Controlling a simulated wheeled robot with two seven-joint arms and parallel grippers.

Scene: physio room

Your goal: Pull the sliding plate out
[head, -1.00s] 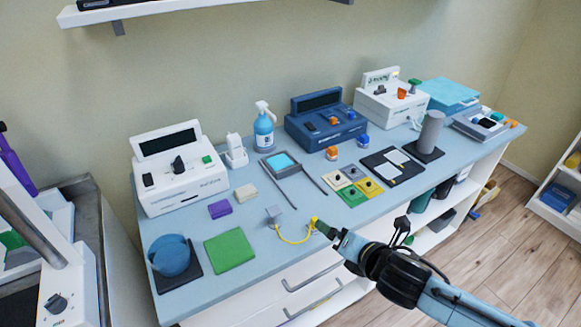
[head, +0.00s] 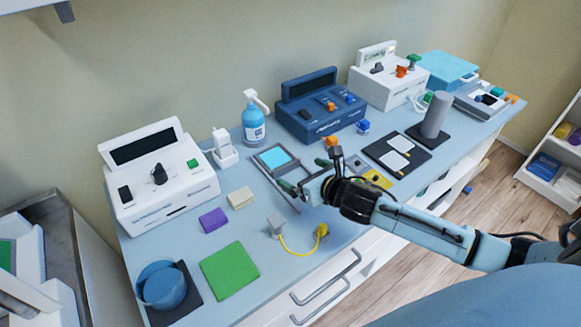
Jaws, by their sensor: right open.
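The sliding plate appears to be the light-blue square (head: 275,156) in a dark frame near the back of the table. Two thin dark rails run from the frame towards the table's front, now partly hidden by my right gripper. My right gripper (head: 308,174) is open and empty, over the rails in front of the plate. A gap shows between it and the plate; its exact height above the table is hard to tell. My left gripper is not in view.
A yellow cord with a grey block (head: 276,225) lies near the front edge. A purple block (head: 213,220), a cream block (head: 241,197) and a green pad (head: 230,270) lie to the left. A spray bottle (head: 254,121) and a blue device (head: 321,107) stand behind.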

